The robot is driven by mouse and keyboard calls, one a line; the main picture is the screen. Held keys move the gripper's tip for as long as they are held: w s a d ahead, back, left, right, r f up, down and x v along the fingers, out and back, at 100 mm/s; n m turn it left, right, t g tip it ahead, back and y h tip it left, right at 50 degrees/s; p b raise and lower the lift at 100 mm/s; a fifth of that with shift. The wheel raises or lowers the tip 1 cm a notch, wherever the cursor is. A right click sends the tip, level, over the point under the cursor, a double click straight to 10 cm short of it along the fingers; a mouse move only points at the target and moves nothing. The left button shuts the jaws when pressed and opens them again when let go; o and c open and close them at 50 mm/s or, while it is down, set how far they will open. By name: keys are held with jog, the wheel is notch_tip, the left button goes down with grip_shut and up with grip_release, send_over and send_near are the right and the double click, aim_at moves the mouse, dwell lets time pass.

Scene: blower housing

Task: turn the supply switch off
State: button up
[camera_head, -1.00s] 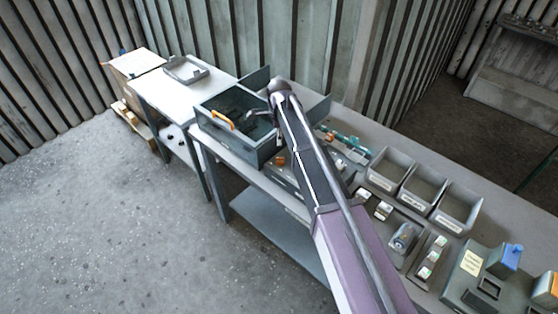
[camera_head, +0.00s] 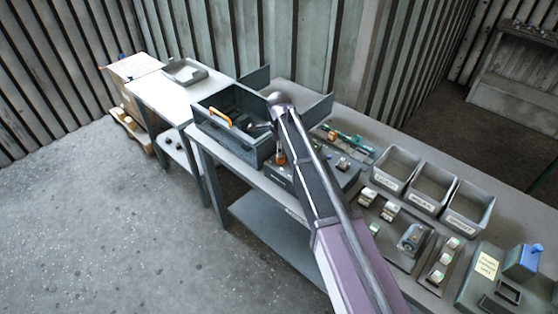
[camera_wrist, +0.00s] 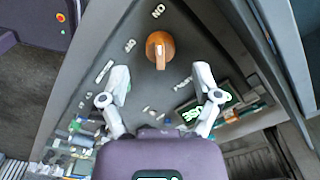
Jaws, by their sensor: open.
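The supply switch is an orange-brown rotary knob (camera_wrist: 160,48) on a dark grey panel (camera_wrist: 150,95) in the wrist view. An "ON" mark, upside down, is at the top of the picture; a smaller mark, too small to read surely, is left of the knob. The knob also shows in the head view (camera_head: 281,158), partly beside my arm. My gripper (camera_wrist: 161,80) is open, with its two pale fingers apart and nothing between them. In the picture the knob lies just above and between the fingertips; I see no contact. In the head view my arm hides much of the gripper.
A green-digit display (camera_wrist: 205,107) is beside the right finger. A grey open box with an orange handle (camera_head: 220,117) stands left of my arm. Three grey bins (camera_head: 432,185) and several small parts lie to the right on the bench. The floor at left is clear.

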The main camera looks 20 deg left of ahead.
jog(key=shift+f+b, duration=1.75)
jog(key=shift+f, duration=0.3)
grip_shut()
